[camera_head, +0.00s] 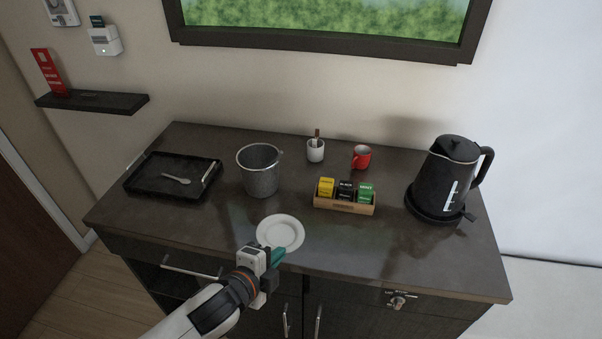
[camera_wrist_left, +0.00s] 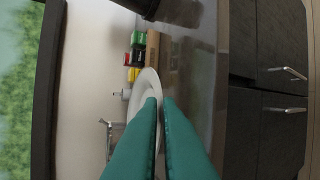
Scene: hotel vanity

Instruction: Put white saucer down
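The white saucer (camera_head: 281,232) is over the front part of the dark counter (camera_head: 240,225), in front of the metal bucket. My left gripper (camera_head: 277,257) reaches it from the front, with its teal fingers at the saucer's near rim. In the left wrist view the saucer (camera_wrist_left: 146,88) shows almost edge-on, its rim between the close-set fingertips (camera_wrist_left: 160,102). The gripper looks shut on that rim. Whether the saucer's underside touches the counter is hard to tell. My right gripper is in neither view.
Behind the saucer stand the metal bucket (camera_head: 259,175) and a wooden box of tea packets (camera_head: 343,205). A black tray (camera_head: 140,185) with a spoon lies left, a kettle (camera_head: 448,175) right.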

